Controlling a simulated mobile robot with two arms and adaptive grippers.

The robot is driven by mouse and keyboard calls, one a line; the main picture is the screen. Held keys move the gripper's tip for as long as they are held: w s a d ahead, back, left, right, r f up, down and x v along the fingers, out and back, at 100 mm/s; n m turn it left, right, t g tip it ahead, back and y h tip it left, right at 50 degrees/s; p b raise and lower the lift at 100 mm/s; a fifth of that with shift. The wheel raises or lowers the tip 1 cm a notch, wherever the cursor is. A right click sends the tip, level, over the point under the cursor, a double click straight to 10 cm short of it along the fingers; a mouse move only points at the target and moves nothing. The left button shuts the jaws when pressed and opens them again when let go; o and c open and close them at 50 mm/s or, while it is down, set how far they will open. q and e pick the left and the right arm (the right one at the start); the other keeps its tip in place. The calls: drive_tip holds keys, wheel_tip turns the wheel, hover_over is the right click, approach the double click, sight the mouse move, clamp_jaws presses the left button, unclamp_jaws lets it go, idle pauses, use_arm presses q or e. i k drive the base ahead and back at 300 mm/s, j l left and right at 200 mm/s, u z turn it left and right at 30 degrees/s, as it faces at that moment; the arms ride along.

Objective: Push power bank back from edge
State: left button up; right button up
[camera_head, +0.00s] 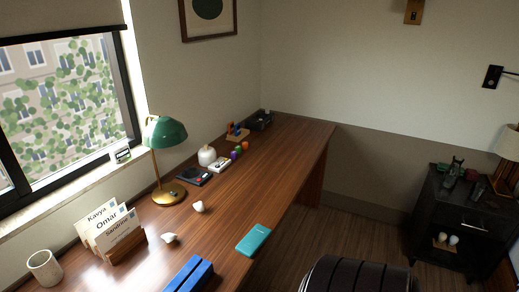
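A flat teal slab (253,240), which looks like the power bank, lies on the wooden desk (225,222) close to its front edge. I cannot tell whether it overhangs the edge. Neither of my grippers shows in the head view, and nothing is touching the slab.
A blue block-like object (190,274) is left of the slab. A card holder (124,246), a cup (44,267), small white pieces (199,207) and a green lamp (165,132) stand farther back. A dark striped seat (357,275) is below the desk edge.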

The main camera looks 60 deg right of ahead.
sight(255, 238)
drive_tip(key=z, duration=1.85)
